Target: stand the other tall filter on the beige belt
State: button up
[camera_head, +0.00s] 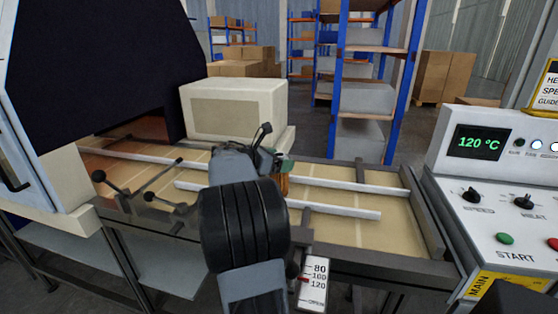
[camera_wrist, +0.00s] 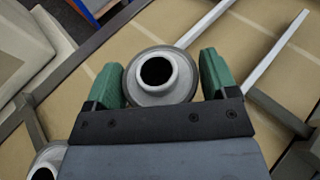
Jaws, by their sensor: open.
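A filter with a round grey end cap and a dark centre hole (camera_wrist: 156,72) stands between my gripper's fingers in the wrist view. My gripper (camera_wrist: 162,80) has green fingers, one on each side of it, and is open. In the head view a strip of orange filter side (camera_head: 284,186) shows below my gripper (camera_head: 276,163); my arm hides the rest. The filter appears upright on the beige belt (camera_head: 390,212), which also shows in the wrist view (camera_wrist: 230,45). A second grey filter end (camera_wrist: 44,165) is partly cut off at lower left; its height cannot be told.
Pale guide rails (camera_head: 340,207) run along the belt, with black clamp levers (camera_head: 115,186) at left. A cream box (camera_head: 238,108) stands behind the belt. A control panel (camera_head: 500,185) at right reads 120 °C. The belt's right end is clear.

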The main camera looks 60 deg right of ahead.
jog(key=shift+r, duration=0.2)
jog(key=p+v, duration=0.2)
jog(key=v, duration=1)
jog(key=s+a+f+m+t+y, duration=0.1)
jog(key=a+f+m+t+y, duration=0.2)
jog(key=a, duration=0.8)
jog(key=s+a+f+m+t+y, duration=0.2)
jog(key=a+f+m+t+y, duration=0.1)
jog(key=a+f+m+y, duration=0.3)
jog(key=s+a+f+m+t+y, duration=0.2)
jog(key=a+f, duration=0.6)
jog(key=a, duration=0.7)
jog(key=shift+a+m+t+y, duration=0.35)
jog(key=shift+m+t+y, duration=0.15)
jog(key=shift+m+y, duration=0.7)
jog(key=shift+s, duration=0.1)
